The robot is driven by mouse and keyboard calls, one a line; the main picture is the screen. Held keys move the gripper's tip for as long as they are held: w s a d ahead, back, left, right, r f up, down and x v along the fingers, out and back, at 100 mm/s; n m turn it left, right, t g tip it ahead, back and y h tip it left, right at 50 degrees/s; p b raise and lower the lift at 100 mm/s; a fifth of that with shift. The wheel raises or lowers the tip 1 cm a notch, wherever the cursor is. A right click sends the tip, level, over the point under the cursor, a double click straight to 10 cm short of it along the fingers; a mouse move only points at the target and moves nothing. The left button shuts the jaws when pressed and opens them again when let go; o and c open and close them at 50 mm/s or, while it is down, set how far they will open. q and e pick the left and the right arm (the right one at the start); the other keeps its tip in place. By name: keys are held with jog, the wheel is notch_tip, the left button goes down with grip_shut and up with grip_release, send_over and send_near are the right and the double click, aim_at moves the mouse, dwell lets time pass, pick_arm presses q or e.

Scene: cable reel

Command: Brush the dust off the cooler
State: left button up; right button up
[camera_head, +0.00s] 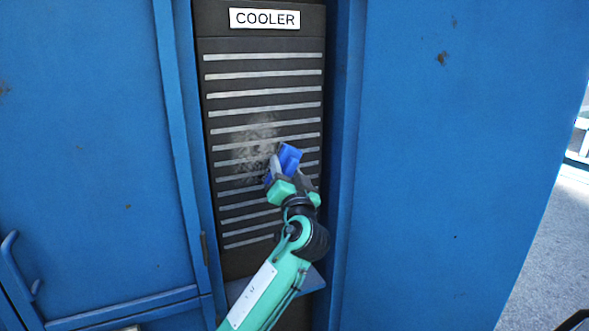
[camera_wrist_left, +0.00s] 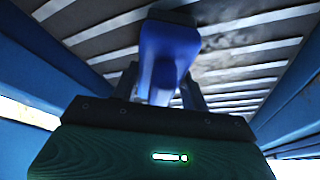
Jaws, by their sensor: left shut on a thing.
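The cooler (camera_head: 264,75) is a tall dark panel with several pale horizontal slats and a white "COOLER" label at its top. A greyish dust patch (camera_head: 252,135) lies over the middle slats, left of the gripper. My left gripper (camera_head: 282,172) is shut on a blue brush (camera_head: 290,157) in front of the panel's middle, at the lower right of the dust. In the left wrist view the blue brush (camera_wrist_left: 166,55) sticks up between the fingers toward the slats. Its bristles are hidden, so I cannot tell whether they touch the panel. My right gripper is in neither view.
Blue cabinet walls flank the cooler, with the left door (camera_head: 85,130) and the right panel (camera_head: 450,150). A blue handle (camera_head: 18,265) is on the left door at lower left. Grey ground (camera_head: 550,250) shows at the far right.

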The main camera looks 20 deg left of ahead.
aim_at(299, 158)
pick_arm(q)
jog(key=shift+s+a+p, duration=0.3)
jog(key=shift+s+a, duration=1.35)
jog(key=shift+s, duration=0.3)
jog(key=shift+s+a+p, duration=0.3)
jog(key=shift+s+a, duration=1.35)
jog(key=shift+s, duration=0.25)
jog(key=shift+r+p, duration=1)
jog(key=shift+r, duration=0.2)
jog(key=shift+w+d+f, duration=0.1)
jog(key=shift+w+d, duration=0.05)
jog(key=shift+w+d+b, duration=0.45)
jog(key=shift+w+d, duration=0.5)
jog(key=shift+w, duration=0.25)
jog(key=shift+w+d+b, duration=0.55)
jog(key=shift+w+d, duration=0.55)
jog(key=shift+w, duration=0.2)
jog(key=shift+w+d+b, duration=0.55)
jog(key=shift+w+d, duration=0.55)
jog(key=shift+w, duration=0.15)
jog(key=shift+w+d+b, duration=0.75)
jog(key=shift+w+d, duration=0.3)
jog(key=shift+w, duration=0.2)
